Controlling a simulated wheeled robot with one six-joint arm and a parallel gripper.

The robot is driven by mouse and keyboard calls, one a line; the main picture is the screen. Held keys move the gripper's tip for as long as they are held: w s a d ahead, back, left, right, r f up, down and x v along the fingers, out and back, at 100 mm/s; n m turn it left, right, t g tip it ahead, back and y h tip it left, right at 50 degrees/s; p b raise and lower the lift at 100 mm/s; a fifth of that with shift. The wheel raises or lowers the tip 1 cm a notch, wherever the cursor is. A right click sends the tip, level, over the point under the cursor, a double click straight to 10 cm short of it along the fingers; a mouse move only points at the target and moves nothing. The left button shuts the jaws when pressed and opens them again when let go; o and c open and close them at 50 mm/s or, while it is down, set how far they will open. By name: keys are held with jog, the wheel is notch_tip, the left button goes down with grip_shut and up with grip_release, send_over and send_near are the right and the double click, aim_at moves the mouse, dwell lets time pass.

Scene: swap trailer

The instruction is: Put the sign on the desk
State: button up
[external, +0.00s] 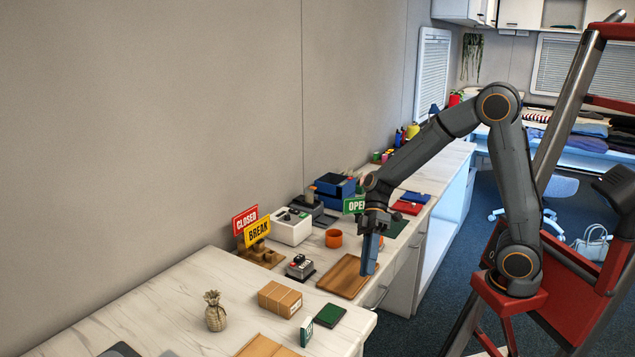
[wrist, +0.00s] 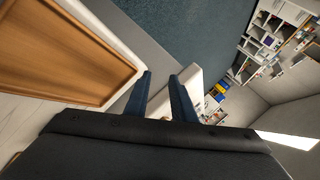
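A red CLOSED sign (external: 245,220) and a yellow BREAK sign (external: 257,231) stand over a brown wooden holder (external: 258,255) by the wall. A green OPEN sign (external: 354,204) shows farther back, partly hidden behind my wrist; I cannot tell what supports it. The white marble-topped desk (external: 165,292) runs along the wall. My gripper (external: 369,270) points down near the desk's front edge, beside a wooden tray (external: 345,277). In the wrist view, its two blue fingers (wrist: 162,80) are apart with nothing between them.
A white device (external: 291,226), an orange cup (external: 333,239) and a small grey device (external: 300,267) stand near the tray. Carpet (wrist: 200,30) lies beyond the front edge.

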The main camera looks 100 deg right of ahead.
jog(key=s+a+f+g+h, duration=0.2)
jog(key=s+a+h, duration=0.2)
jog(key=a, duration=0.5)
jog(key=s+a+f+g+h, duration=0.2)
jog(key=s+a+h, duration=0.2)
jog(key=s+a, duration=0.4)
jog(key=shift+a+f+n, duration=0.15)
jog(key=shift+a+n, duration=0.25)
jog(key=shift+a, duration=0.3)
jog(key=s+d+r+m+p, duration=0.1)
jog(key=d+r+p, duration=0.3)
jog(key=p, duration=0.8)
jog(key=shift+d+r, duration=0.2)
jog(key=shift+r, duration=1)
